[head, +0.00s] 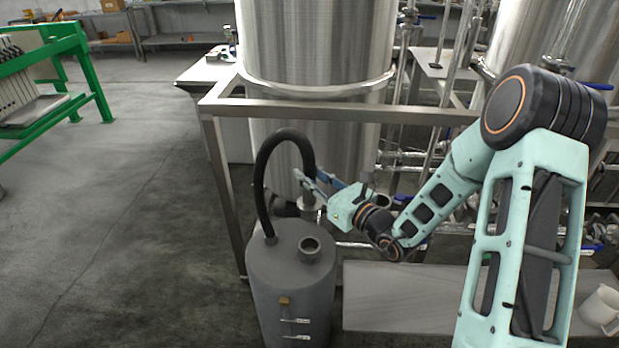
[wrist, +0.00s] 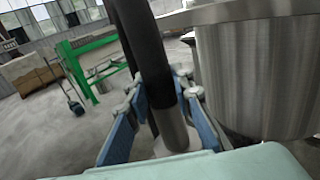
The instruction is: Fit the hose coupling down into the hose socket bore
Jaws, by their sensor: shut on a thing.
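The hose coupling (head: 308,202) is a grey metal fitting on the lower end of a black hose (head: 263,165). My gripper (head: 313,182) is shut around this hose end and holds the coupling pointing down. The wrist view shows the metal coupling (wrist: 173,132) between the blue fingers (wrist: 160,105), with a wider pale part at its lower end. The hose socket (head: 310,248) is a short round collar with a dark open bore on top of the dark grey drum (head: 285,280). In the head view the coupling appears above the socket, apart from it. The exact gap cannot be told.
The hose arches up from the left of the drum's top. A large steel tank (head: 318,50) and a metal frame rail (head: 270,109) stand close behind. The floor at left is clear.

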